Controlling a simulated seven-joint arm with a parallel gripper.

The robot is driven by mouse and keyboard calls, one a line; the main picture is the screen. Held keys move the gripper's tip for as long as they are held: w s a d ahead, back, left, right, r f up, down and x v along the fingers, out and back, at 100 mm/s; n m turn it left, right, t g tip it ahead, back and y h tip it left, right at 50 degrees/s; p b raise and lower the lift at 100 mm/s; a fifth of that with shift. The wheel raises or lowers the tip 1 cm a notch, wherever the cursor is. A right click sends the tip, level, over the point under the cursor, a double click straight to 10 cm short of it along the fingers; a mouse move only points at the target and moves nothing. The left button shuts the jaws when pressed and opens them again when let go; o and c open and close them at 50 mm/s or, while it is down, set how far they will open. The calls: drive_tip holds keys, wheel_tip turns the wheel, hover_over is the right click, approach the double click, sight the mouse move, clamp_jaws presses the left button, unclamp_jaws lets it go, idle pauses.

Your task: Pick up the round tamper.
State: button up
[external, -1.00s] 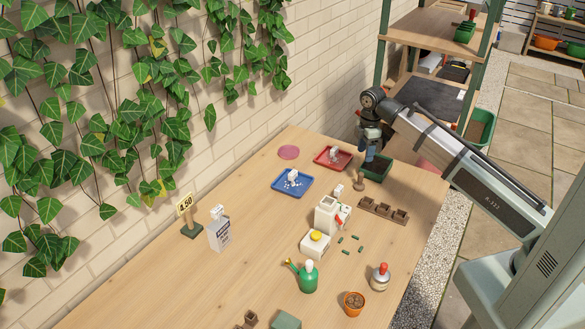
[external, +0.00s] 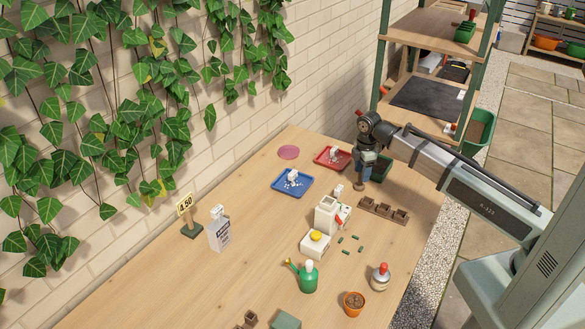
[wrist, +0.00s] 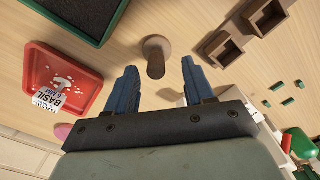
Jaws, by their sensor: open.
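The round tamper (wrist: 155,58) is a brown wooden piece with a round knob, standing on the table. In the wrist view it shows between and just beyond the two blue fingertips of my gripper (wrist: 157,80), with gaps on both sides. In the external view my gripper (external: 366,172) is above the tamper (external: 359,187), whose lower part shows under the fingers and whose top is hidden. My gripper is open and holds nothing.
A dark green tray (external: 382,172) stands just behind the gripper, and brown joined pots (external: 383,209) stand close to its right. A red tray (external: 333,158) and a blue tray (external: 292,183) lie to the left. A white container (external: 325,215) stands in front.

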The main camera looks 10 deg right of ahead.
sight(361, 173)
drive_tip(key=shift+w+f, duration=0.2)
drive_tip(key=shift+f, duration=1.9)
drive_tip(key=shift+c, duration=0.5)
clamp_jaws()
